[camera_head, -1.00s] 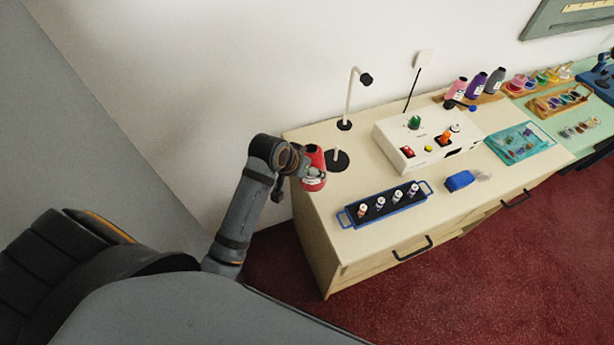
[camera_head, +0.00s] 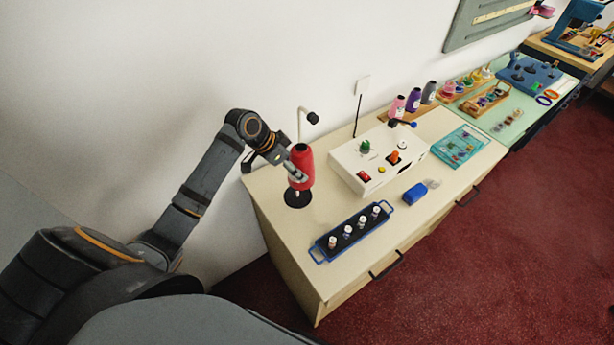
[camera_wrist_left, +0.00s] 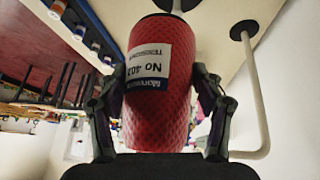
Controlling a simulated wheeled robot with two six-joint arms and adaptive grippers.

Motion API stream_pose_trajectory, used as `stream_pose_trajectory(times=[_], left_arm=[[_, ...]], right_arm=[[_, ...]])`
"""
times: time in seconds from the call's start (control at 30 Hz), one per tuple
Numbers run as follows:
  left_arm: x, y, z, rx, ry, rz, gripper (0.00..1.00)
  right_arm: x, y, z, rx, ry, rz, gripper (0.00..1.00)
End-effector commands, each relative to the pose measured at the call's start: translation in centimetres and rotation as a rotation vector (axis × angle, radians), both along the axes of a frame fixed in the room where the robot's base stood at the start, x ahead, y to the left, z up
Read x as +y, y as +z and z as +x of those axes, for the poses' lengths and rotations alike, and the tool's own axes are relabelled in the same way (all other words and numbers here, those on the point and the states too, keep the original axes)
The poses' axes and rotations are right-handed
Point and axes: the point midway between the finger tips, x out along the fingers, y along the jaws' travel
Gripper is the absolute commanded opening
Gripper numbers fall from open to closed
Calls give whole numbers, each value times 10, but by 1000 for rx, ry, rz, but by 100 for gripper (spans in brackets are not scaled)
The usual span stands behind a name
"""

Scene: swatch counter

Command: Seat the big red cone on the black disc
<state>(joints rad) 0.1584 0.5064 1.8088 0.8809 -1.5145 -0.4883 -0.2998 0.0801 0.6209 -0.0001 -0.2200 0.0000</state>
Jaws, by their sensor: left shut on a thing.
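The big red cone (camera_head: 305,167) is a red thread cone with a dark top, standing about upright in my left gripper (camera_head: 298,174). In the left wrist view the cone (camera_wrist_left: 158,112) fills the middle, with a white label and one finger of the gripper (camera_wrist_left: 160,105) on each side, shut on it. The black disc (camera_head: 297,199) lies on the counter near its left end, just below the cone's lower end, which hides its back part. I cannot tell whether the cone touches the disc. My right gripper is not in view.
A white control box (camera_head: 345,165) stands to the right. A blue rack with several small spools (camera_head: 320,242) lies in front. Bare counter (camera_head: 275,225) is left of the rack.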

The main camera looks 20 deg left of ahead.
Motion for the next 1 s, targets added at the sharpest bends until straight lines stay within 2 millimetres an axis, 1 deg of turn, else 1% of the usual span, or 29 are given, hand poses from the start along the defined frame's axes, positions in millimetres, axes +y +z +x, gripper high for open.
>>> stream_pose_trajectory(times=[0.03,0.07,0.13,0.27,0.57,1.0], left_arm=[[11,12,3,-5,-24,2,16],[14,15,4,-8,-37,-2,16],[19,19,5,-11,-56,-7,16],[21,20,6,-16,-68,-11,16],[20,13,5,-15,-67,-12,16],[20,-10,5,-15,-66,-10,16]], right_arm=[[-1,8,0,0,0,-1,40],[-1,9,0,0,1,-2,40],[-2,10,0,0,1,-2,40],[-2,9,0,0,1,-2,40],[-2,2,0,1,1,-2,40],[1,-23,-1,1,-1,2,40]])
